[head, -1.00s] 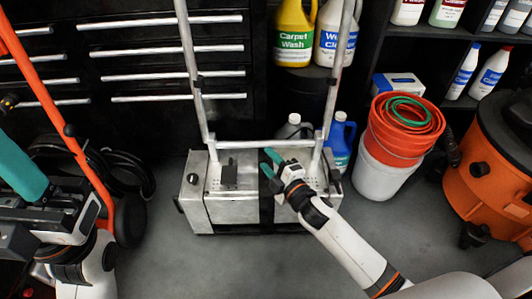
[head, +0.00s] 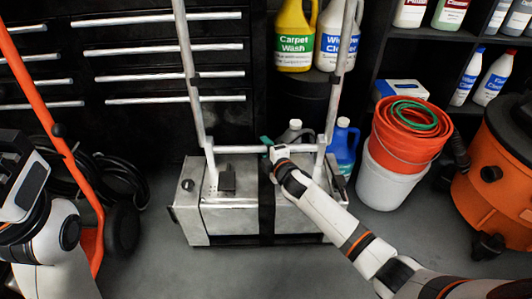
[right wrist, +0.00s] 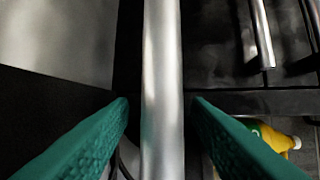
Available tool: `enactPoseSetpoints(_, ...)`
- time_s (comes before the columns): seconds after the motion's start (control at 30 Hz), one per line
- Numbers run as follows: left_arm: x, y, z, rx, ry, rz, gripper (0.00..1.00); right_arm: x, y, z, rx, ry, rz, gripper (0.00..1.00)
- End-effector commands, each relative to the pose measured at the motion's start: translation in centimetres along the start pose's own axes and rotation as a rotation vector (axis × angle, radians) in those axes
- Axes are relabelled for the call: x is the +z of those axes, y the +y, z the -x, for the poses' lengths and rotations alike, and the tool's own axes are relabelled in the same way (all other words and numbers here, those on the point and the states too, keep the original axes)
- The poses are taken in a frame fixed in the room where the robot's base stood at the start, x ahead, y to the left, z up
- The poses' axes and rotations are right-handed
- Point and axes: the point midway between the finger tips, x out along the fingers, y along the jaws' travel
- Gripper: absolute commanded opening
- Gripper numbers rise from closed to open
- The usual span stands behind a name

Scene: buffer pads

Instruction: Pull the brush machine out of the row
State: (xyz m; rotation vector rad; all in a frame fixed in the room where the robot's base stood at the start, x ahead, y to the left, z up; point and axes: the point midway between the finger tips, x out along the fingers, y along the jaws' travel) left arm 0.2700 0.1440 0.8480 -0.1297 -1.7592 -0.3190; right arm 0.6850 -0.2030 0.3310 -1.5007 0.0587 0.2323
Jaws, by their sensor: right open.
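The brush machine (head: 232,220) is a silver metal box with a black strap down its front, on the floor in the middle of the head view. Its tall tube handle (head: 192,80) rises behind, joined low by a crossbar (head: 235,149). My right gripper (head: 268,145) is at the crossbar. In the right wrist view, a silver bar (right wrist: 162,60) passes between the two teal fingers of the open gripper (right wrist: 160,110), with gaps on both sides. My left gripper (head: 22,180) is at the left edge; its fingers are not visible.
A black drawer cabinet (head: 150,65) stands behind. Left are an orange-framed cart (head: 62,130) and black hose (head: 125,180). Right are a white bucket (head: 385,182) with orange buckets (head: 405,145) and an orange vacuum (head: 490,205). Jugs stand behind the machine. Floor in front is clear.

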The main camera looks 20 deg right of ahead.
Motion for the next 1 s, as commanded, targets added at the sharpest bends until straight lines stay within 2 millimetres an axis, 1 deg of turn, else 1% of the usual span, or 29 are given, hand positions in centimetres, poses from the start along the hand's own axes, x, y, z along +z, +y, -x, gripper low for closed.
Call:
enactPoseSetpoints(0.1,0.16,-0.04,-0.10,-0.002,-0.007,-0.001,0.41,0.04,-0.02,-0.38,0.000,-0.001,-0.001,0.44)
enactPoseSetpoints(0.33,0.15,-0.04,-0.17,-0.002,-0.007,-0.001,0.41,0.07,-0.05,-0.38,0.000,-0.001,-0.001,0.44)
enactPoseSetpoints(0.6,0.17,-0.06,-0.17,-0.003,-0.008,0.000,0.41,0.07,-0.04,-0.36,0.000,-0.001,-0.001,0.00)
enactPoseSetpoints(1.0,0.12,0.00,-0.47,-0.002,-0.010,0.000,0.41,0.20,0.03,-0.13,0.002,-0.002,-0.002,0.00)
